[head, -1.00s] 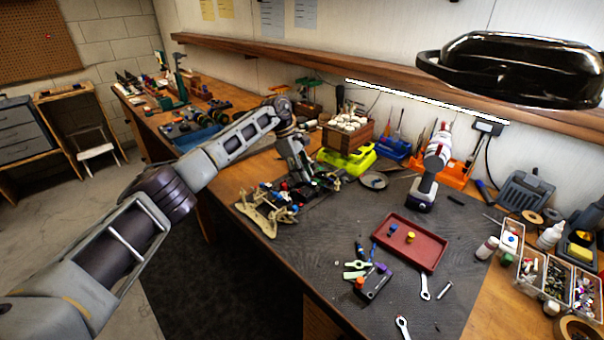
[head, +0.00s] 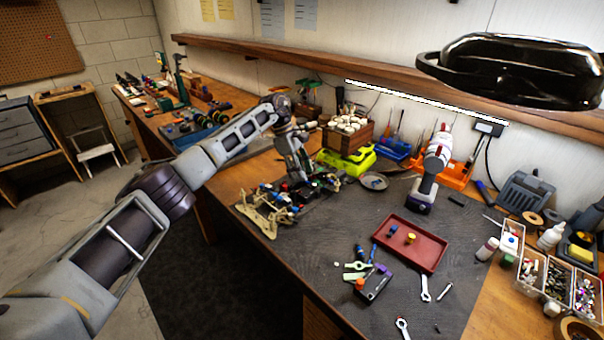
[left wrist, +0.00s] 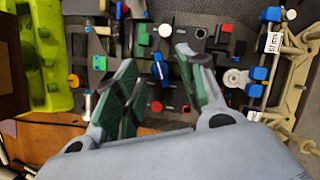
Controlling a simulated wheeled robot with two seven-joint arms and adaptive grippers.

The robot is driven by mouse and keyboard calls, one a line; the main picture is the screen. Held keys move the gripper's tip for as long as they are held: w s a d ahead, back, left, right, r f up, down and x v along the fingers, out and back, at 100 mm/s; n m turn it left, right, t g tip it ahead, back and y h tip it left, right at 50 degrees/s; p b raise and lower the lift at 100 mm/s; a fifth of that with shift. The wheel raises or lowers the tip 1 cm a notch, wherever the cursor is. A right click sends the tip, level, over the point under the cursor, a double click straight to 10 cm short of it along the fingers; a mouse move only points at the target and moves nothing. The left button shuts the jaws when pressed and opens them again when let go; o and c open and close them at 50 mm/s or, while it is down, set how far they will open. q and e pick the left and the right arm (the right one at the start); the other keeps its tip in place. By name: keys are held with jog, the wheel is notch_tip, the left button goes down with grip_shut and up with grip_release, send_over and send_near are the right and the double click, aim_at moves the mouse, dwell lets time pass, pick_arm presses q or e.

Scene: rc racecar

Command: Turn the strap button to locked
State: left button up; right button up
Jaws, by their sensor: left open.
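The RC car chassis lies on the left part of the workbench mat, with a beige end frame (head: 262,216) and blue, red and green small parts. In the left wrist view its beige frame (left wrist: 294,68) is at the right, beside blue blocks and a pale round knob (left wrist: 235,78). I cannot tell which part is the strap button. My left gripper (left wrist: 157,57) is open above the chassis, pointing down. Its green-padded fingers are spread, with a blue knob (left wrist: 160,70) and a white knob (left wrist: 165,31) showing between them. Contact is unclear. My right gripper is not in view.
A yellow-green stand (head: 346,160) with a wooden box (head: 350,139) is just behind the chassis. A red tray (head: 424,262), cordless drill (head: 428,180) and black block (head: 373,286) are to the right. Mat between chassis and tray is mostly clear.

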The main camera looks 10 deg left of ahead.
pick_arm(q)
jog(key=v, duration=0.6)
jog(key=shift+a+r, duration=0.2)
jog(key=shift+r, duration=0.1)
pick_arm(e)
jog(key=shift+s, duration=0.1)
pick_arm(q)
jog(key=shift+n, duration=0.3)
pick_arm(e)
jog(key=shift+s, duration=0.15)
